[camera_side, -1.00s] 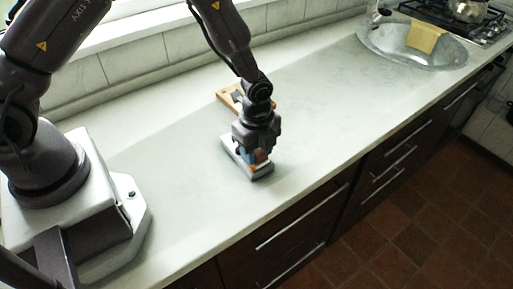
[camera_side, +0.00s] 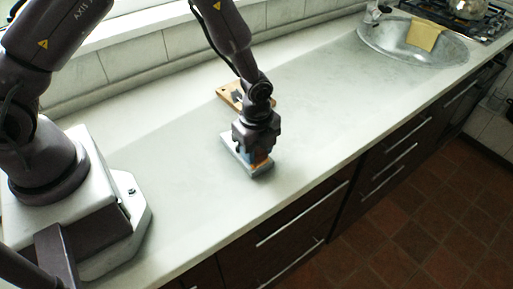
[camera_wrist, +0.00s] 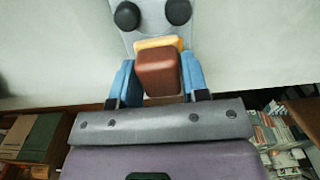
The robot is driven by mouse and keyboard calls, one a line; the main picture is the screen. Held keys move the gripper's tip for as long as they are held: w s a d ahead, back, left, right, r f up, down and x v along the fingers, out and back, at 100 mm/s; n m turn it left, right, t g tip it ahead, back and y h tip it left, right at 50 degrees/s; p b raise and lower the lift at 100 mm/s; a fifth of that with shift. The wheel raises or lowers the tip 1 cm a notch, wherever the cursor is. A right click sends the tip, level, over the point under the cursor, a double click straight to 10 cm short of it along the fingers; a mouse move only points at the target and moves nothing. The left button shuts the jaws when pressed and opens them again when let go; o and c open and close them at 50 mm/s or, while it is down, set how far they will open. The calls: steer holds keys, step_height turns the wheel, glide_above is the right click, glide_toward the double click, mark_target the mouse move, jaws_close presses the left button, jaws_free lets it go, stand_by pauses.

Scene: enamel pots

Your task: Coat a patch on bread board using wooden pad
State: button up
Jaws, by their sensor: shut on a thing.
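My gripper (camera_side: 257,156) is low over a grey tray (camera_side: 232,148) near the counter's front edge. In the wrist view, its blue fingers (camera_wrist: 160,85) are shut on the wooden pad (camera_wrist: 158,70), a brown block with a yellow-orange layer at its far end. The pad shows as a small orange piece (camera_side: 261,159) in the side view. I cannot tell whether it touches the tray. The tray (camera_wrist: 150,28) has two dark round shapes beyond the pad. The bread board (camera_side: 228,96) lies behind my gripper, with a dark patch on it and partly hidden by my arm.
The pale counter (camera_side: 320,110) is clear to the right of the tray. A round metal sink (camera_side: 375,43) with a yellow cloth or board (camera_side: 422,35) over its edge is at the far right. A stove with a metal pot (camera_side: 468,8) is beyond. A tiled wall runs behind.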

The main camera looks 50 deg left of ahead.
steer(key=shift+r, duration=3.55)
